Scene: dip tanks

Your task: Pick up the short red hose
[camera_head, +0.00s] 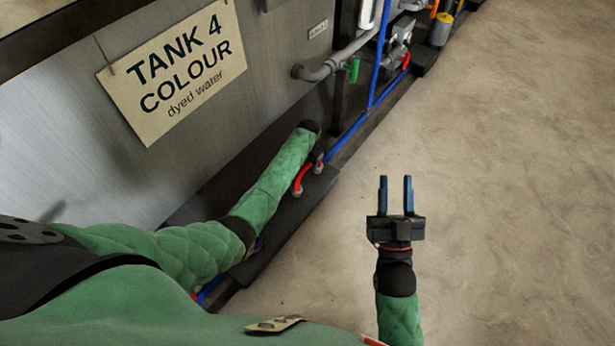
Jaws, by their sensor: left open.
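A short red hose (301,179) curves between two fittings on the dark ledge at the foot of the tank. My left arm (278,178) reaches along the tank in a green sleeve, its dark end cuff (310,127) just above and behind this hose. The left jaws are mostly hidden there, and nothing shows in them. Whether they touch anything cannot be told. My right gripper (397,195) is open and empty over the bare floor, right of the hose, its two blue fingers apart. Another red hose piece (406,62) shows farther off by the pipework.
The metal tank wall bears a "TANK 4 COLOUR" sign (178,70). A grey pipe (325,69) with a green handle (352,69) juts out above my left arm's end. A blue pipe (347,137) runs along the ledge (287,217). The floor (510,150) to the right is clear.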

